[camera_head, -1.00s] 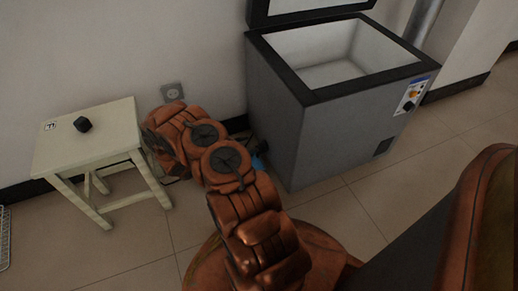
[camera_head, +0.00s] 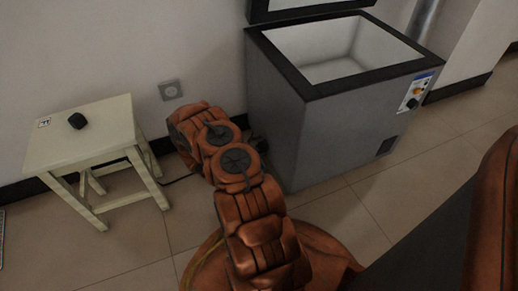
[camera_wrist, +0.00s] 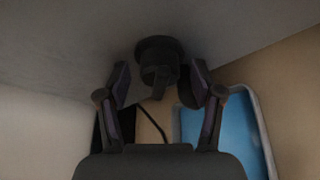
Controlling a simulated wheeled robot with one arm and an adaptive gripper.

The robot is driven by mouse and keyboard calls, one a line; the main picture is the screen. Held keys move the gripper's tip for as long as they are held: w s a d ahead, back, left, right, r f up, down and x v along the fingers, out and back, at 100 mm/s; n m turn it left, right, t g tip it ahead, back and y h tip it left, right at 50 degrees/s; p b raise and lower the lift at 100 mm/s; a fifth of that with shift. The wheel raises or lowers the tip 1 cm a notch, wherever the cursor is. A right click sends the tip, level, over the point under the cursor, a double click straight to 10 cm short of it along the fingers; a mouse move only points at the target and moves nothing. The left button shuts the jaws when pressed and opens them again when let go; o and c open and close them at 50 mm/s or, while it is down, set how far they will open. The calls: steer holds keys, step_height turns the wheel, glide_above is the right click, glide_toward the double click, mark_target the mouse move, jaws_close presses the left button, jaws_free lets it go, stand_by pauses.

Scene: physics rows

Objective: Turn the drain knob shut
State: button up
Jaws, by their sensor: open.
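The dark round drain knob (camera_wrist: 158,62) sticks out of the grey side of the chest freezer in the wrist view, with a bar-like grip facing me. My gripper (camera_wrist: 160,80) is open, with one finger on each side of the knob and visible gaps between. I cannot tell whether the fingertips reach level with the grip. In the head view the grey freezer (camera_head: 285,125) stands with its lid up, and my arm reaches to its lower left side.
A blue-bottomed tray (camera_wrist: 225,135) with a pale rim lies below the knob, and a dark cable (camera_wrist: 151,122) runs nearby. A cream stool (camera_head: 60,155) with a small black object (camera_head: 77,121) stands left of my arm. A wall socket (camera_head: 171,90) is behind. Tiled floor is clear at right.

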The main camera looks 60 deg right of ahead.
steer(key=c, duration=1.1)
steer(key=shift+c, duration=0.2)
steer(key=shift+r, duration=0.1)
steer(key=n+g+y+p, duration=0.1)
steer(key=n+p, duration=0.1)
steer(key=n, duration=0.1)
steer(key=shift+d+r+y+p, duration=0.1)
steer(key=shift+y+p, duration=0.2)
steer(key=shift+p, duration=0.05)
steer(key=n+g+y+p, duration=0.1)
steer(key=n, duration=0.1)
steer(key=shift+w+n+g, duration=0.15)
steer(key=shift+n+g, duration=0.15)
steer(key=shift+g, duration=0.1)
steer(key=shift+n+g+y+p, duration=0.4)
steer(key=shift+n+g, duration=0.1)
steer(key=shift+n, duration=0.3)
